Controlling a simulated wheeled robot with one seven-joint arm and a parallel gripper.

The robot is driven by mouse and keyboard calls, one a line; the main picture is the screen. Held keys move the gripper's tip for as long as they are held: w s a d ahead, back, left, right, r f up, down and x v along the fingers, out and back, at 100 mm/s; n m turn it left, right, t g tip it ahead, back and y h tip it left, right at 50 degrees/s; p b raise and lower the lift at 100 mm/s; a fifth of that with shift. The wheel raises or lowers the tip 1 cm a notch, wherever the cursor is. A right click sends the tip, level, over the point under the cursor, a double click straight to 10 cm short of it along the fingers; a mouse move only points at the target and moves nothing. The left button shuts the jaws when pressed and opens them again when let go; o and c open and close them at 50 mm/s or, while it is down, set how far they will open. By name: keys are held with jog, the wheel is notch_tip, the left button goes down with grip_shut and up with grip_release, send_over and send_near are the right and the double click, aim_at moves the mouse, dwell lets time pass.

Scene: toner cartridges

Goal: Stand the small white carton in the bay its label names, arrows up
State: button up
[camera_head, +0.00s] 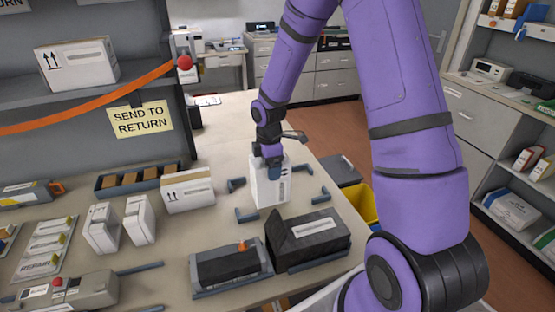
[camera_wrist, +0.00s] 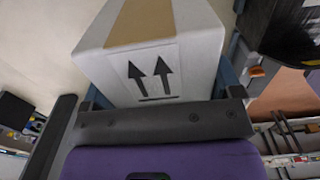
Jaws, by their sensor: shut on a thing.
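My gripper (camera_head: 270,170) points down and is shut on a small white carton (camera_head: 268,190) near its top. The carton looks upright among blue-grey corner brackets (camera_head: 246,216) on the table; I cannot tell whether its base touches the tabletop. Its right side carries a pale label and small dark marks, too small to read. In the wrist view the carton (camera_wrist: 190,75) shows two black arrows over a bar, pointing toward a face with brown tape. The gripper's dark crossbar (camera_wrist: 160,122) covers its lower edge. The carton's far sides are hidden.
Dark trays hold black cartridges (camera_head: 318,226) in front of the carton. A larger white carton (camera_head: 188,190) and two upright white cartons (camera_head: 140,220) stand left. A "SEND TO RETURN" sign (camera_head: 141,120) hangs behind. A yellow bin (camera_head: 362,203) is beyond the table's right edge.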

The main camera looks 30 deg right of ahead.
jog(key=s+a+r, duration=0.1)
jog(key=s+a, duration=0.3)
jog(key=a, duration=0.4)
jog(key=shift+s, duration=0.4)
